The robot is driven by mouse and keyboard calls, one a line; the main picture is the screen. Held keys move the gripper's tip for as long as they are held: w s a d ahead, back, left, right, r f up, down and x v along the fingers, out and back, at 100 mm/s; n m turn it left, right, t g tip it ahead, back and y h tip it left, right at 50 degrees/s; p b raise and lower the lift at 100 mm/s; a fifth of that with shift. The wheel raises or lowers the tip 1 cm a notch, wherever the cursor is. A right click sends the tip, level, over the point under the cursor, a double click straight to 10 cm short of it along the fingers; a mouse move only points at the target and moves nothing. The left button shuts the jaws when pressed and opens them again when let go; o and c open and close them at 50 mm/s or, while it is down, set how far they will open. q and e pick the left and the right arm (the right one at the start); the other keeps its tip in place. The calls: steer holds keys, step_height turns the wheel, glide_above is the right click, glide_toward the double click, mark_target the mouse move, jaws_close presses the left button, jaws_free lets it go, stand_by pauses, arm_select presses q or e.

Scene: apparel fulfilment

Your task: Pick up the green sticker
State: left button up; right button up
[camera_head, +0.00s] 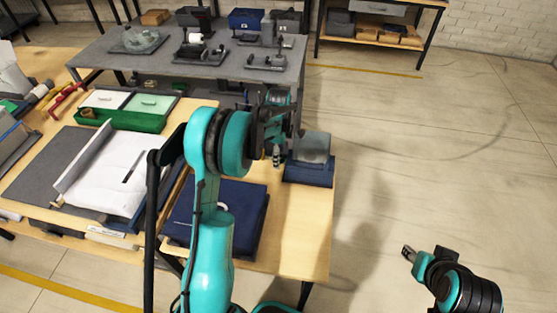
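A light green sheet (150,104), which looks like the green sticker, lies beside a white sheet (106,99) at the back left of the wooden table. A dark green tray (146,121) sits along their front side. My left gripper (277,156) is well to the right of the green sheet, over the right part of the table. Its fingers are small and partly hidden by my arm, so I cannot tell whether they are open. My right gripper (408,253) is at the lower right over the floor, far from the table. Its opening is unclear.
An open box with white paper (103,168) lies on the wooden table (305,235). Folded dark blue cloth (235,205) lies beside it. A grey block (311,147) stands near the right edge. A grey bench (225,62) with devices stands behind.

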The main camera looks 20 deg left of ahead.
arm_select(q)
steer(key=c, duration=0.8)
steer(key=shift+o, duration=0.2)
steer(key=shift+r, duration=0.3)
steer(key=d+r+p, duration=0.3)
steer(key=r+p, duration=0.4)
steer(key=r, duration=0.8)
steer(key=shift+w, duration=0.4)
steer(key=shift+f, duration=0.1)
